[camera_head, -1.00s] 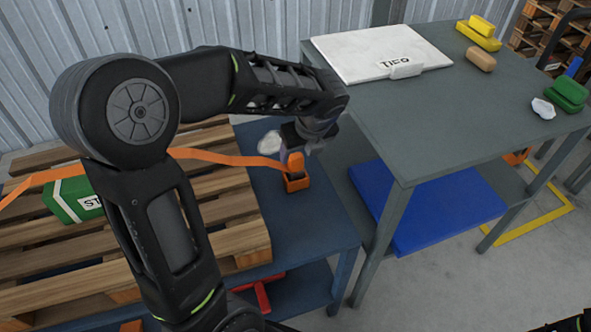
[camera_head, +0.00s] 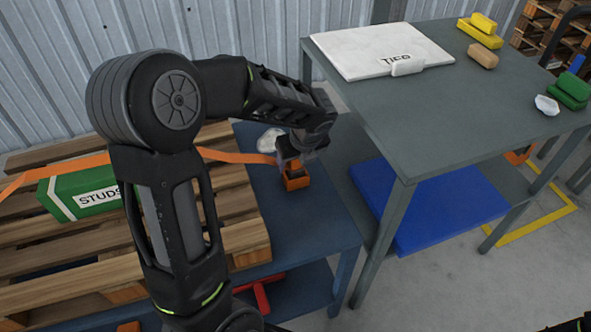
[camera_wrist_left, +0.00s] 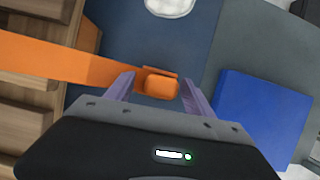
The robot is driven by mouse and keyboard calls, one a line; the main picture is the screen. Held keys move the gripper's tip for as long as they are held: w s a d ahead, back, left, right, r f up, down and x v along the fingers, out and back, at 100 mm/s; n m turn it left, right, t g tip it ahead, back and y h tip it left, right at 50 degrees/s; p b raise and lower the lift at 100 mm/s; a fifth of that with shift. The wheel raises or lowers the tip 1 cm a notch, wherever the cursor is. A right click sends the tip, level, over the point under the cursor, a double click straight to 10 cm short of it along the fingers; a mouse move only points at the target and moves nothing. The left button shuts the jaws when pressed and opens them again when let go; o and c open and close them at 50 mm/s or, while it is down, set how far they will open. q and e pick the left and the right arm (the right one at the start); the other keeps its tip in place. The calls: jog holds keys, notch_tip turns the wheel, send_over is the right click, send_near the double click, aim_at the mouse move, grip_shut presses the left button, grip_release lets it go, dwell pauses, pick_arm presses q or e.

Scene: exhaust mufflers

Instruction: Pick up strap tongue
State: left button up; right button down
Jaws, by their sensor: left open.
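The orange strap (camera_head: 235,158) runs from the left over the green box and pallet to an orange strap tongue (camera_head: 297,181) at the blue table. In the left wrist view the strap (camera_wrist_left: 60,60) comes in from the left and its orange end piece (camera_wrist_left: 160,84) lies between my fingers. My left gripper (camera_head: 288,165) is just above this piece, pointing down. In the left wrist view its two purple fingers (camera_wrist_left: 158,92) are apart, one on each side of the piece, with gaps showing. My right gripper is not seen; only a dark bit shows at the lower right corner.
A green box (camera_head: 88,192) marked STUDS lies on the wooden pallet (camera_head: 235,215). A white lump (camera_head: 270,140) sits on the blue table (camera_head: 325,225) behind the tongue. A taller grey table (camera_head: 450,110) stands close on the right, with a blue panel (camera_head: 430,208) below.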

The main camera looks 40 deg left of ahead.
pick_arm(q)
jog(key=shift+c, duration=0.4)
grip_shut()
dwell(0.7)
